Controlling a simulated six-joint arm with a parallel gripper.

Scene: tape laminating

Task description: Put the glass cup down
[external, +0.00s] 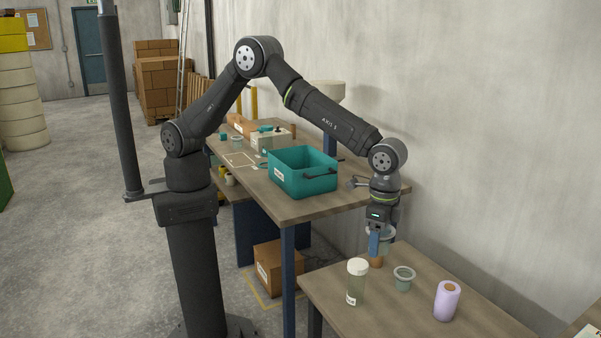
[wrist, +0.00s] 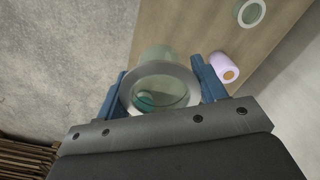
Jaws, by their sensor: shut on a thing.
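My gripper (external: 378,243) points down over the left rear part of the near table. Its blue fingers are shut on a glass cup (wrist: 160,88) with a pale round rim. In the wrist view I look into its open mouth between the two fingers. In the external view the held cup (external: 386,233) is partly hidden by a finger. I cannot tell whether its base touches the table. A second glass cup (external: 404,278) stands upright on the near table and also shows in the wrist view (wrist: 251,12).
On the near table (external: 400,325) stand a white-lidded jar (external: 357,284) and a lilac roll (external: 447,300). A small brown object (external: 376,262) shows just below my gripper. The larger table behind holds a teal bin (external: 302,172). A concrete wall runs along the right.

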